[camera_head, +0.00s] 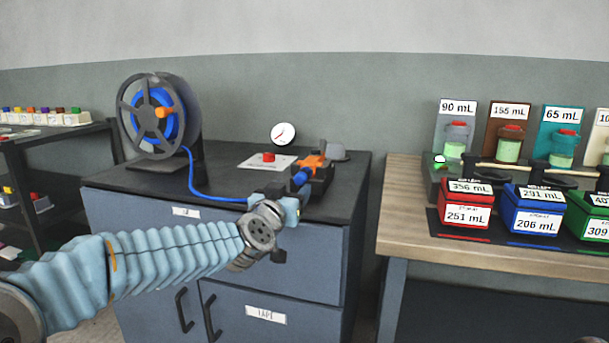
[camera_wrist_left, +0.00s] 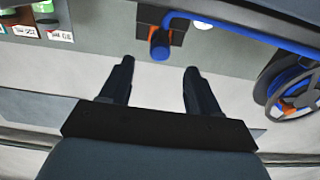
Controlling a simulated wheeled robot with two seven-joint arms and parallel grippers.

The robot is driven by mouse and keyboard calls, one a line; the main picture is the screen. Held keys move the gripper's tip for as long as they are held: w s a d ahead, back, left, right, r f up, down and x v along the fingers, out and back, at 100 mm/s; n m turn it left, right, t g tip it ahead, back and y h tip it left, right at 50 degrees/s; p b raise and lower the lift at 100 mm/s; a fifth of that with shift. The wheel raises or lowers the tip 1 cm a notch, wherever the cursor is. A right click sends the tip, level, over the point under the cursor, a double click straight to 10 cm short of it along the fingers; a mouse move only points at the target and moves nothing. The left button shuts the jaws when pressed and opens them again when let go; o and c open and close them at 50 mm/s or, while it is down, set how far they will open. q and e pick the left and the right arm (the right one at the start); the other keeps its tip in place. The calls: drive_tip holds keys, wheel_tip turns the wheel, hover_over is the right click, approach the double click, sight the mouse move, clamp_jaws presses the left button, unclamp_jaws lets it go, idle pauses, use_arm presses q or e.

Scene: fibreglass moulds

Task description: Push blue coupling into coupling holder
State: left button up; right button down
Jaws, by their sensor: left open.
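The blue coupling (camera_head: 300,178) is at the front of the dark coupling holder (camera_head: 319,184) with its orange top, on the cabinet's right end. In the left wrist view the coupling (camera_wrist_left: 160,49) shows end-on, just beyond and between the fingertips, by the orange and black holder (camera_wrist_left: 176,38). I cannot tell how deep it sits. My left gripper (camera_head: 283,205) is in front of the holder; its jaws (camera_wrist_left: 159,66) are open and empty, apart from the coupling. The wrist partly hides the fingers in the head view. My right gripper is not in view.
A hose reel (camera_head: 160,115) stands at the cabinet's back left, its blue hose (camera_head: 212,198) running across the top. A red button (camera_head: 268,157) and a gauge (camera_head: 284,133) are behind. A wooden table (camera_head: 405,205) with labelled boxes stands to the right.

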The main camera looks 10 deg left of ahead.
sight(299, 181)
use_arm(q)
drive_tip(key=shift+w+d+p, duration=0.2)
drive_tip(key=shift+w+p, duration=1.05)
drive_tip(key=shift+w, duration=3.3)
drive_tip(key=shift+c, duration=0.3)
clamp_jaws()
drive_tip(key=shift+s+f, duration=0.1)
drive_tip(key=shift+s, duration=0.05)
drive_tip(key=shift+s+b, duration=0.35)
drive_tip(key=shift+s, duration=0.55)
drive_tip(key=shift+s+a+b, duration=0.15)
drive_tip(key=shift+s+b, duration=0.25)
drive_tip(key=shift+s, duration=1.6)
